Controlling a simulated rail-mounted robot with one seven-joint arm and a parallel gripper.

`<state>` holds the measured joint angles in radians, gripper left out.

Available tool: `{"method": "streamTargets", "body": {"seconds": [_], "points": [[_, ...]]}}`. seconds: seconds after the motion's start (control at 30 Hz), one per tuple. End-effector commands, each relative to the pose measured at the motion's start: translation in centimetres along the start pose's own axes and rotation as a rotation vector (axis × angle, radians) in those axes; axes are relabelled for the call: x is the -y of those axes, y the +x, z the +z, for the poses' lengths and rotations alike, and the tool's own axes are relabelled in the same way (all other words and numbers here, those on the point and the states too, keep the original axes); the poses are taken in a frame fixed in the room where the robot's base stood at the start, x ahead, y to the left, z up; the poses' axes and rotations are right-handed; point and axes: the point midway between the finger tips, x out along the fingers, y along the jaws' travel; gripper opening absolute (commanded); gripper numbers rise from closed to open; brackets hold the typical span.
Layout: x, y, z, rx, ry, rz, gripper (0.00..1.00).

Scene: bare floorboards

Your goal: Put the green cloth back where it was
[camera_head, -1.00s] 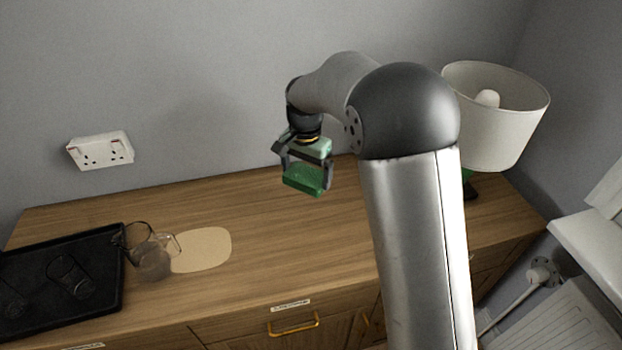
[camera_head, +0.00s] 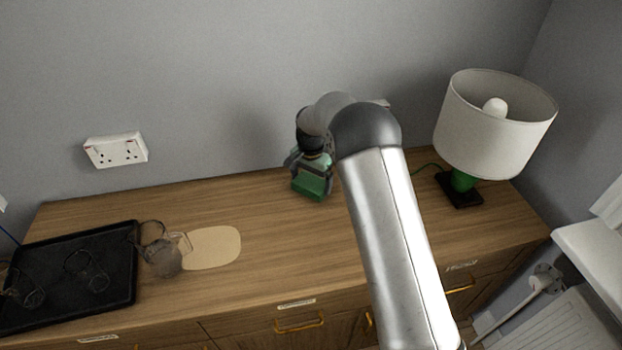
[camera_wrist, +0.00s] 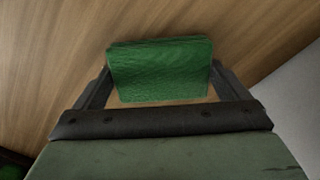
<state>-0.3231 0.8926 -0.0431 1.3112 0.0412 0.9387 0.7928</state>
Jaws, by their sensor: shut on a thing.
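The green cloth (camera_head: 312,187) is a folded, flat block. My gripper (camera_head: 310,182) is shut on it, above the back part of the wooden cabinet top. In the wrist view the cloth (camera_wrist: 160,68) sits between the two fingers, with the wood grain behind it. I cannot tell whether its underside touches the wood. A pale tan patch (camera_head: 212,247) with a rounded outline lies on the top, left of my gripper, beside a clear glass jug (camera_head: 163,255).
A black tray (camera_head: 128,285) with glassware stands at the left. A lamp with a white shade (camera_head: 490,125) and green base (camera_head: 461,182) stands at the right. A wall socket (camera_head: 116,151) is behind. The middle of the wooden top (camera_head: 285,250) is clear.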

Motion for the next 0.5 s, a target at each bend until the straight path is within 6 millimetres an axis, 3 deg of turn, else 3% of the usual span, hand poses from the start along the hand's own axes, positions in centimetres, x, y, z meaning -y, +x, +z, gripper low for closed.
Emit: {"method": "streamTargets", "body": {"seconds": [0.27, 0.3, 0.5], "points": [[-0.01, 0.49, 0.0, 0.0, 0.0, 0.0, 0.73], [-0.01, 0.32, 0.0, 0.0, 0.0, 0.0, 1.0], [-0.02, 0.23, 0.0, 0.0, 0.0, 0.0, 1.0]]}}
